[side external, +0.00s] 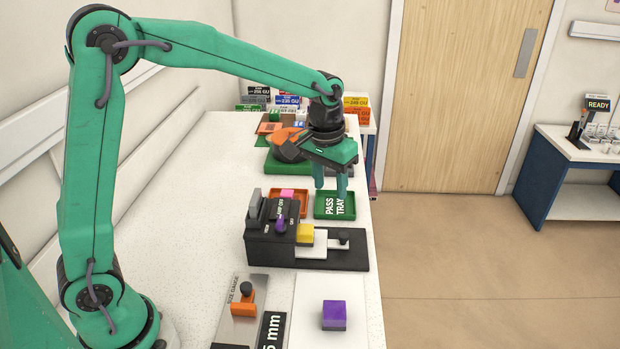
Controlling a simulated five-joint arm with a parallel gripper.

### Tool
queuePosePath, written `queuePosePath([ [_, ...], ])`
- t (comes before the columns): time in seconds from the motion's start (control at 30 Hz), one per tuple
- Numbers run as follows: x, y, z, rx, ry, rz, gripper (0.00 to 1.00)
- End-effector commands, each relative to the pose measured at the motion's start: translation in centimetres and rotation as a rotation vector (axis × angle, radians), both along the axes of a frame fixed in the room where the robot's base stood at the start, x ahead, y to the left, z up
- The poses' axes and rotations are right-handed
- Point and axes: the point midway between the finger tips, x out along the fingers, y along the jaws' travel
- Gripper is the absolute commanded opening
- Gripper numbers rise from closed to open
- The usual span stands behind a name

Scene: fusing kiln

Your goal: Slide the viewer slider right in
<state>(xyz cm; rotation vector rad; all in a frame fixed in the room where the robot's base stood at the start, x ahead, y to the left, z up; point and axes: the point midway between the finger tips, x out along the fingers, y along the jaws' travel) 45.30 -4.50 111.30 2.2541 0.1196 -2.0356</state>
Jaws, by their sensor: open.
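The viewer (268,248) is a dark box on a long black base, standing on the white bench. Its slider (325,245) is a white plate that sticks out to the right of the box over the base. A dark knob (343,237) stands near the slider's right end. A yellow block (305,233) is at the slider's inner end, against the box. My gripper (330,184) points down with its fingers apart and nothing seen between them. It is behind the knob, over or near the green pass tray (322,210), and apart from the slider.
An orange tray (288,207) is behind the viewer. A purple block (334,315) on a white mat and a size gauge (240,310) with an orange slide lie in front. Colored label blocks (288,101) stand at the back. The bench's right edge is close to the viewer base.

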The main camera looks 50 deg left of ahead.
Motion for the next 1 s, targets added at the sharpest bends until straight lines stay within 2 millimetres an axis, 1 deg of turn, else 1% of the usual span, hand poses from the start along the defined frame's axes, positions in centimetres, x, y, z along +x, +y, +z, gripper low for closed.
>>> queuePosePath([
  [0.1,-0.9,0.3,1.0,-0.001,-0.018,-0.005,0.44],
  [0.5,-4.0,1.2,3.5,-0.001,-0.071,-0.019,0.44],
  [1.0,-8.0,2.1,5.9,0.002,-0.140,-0.039,0.44],
])
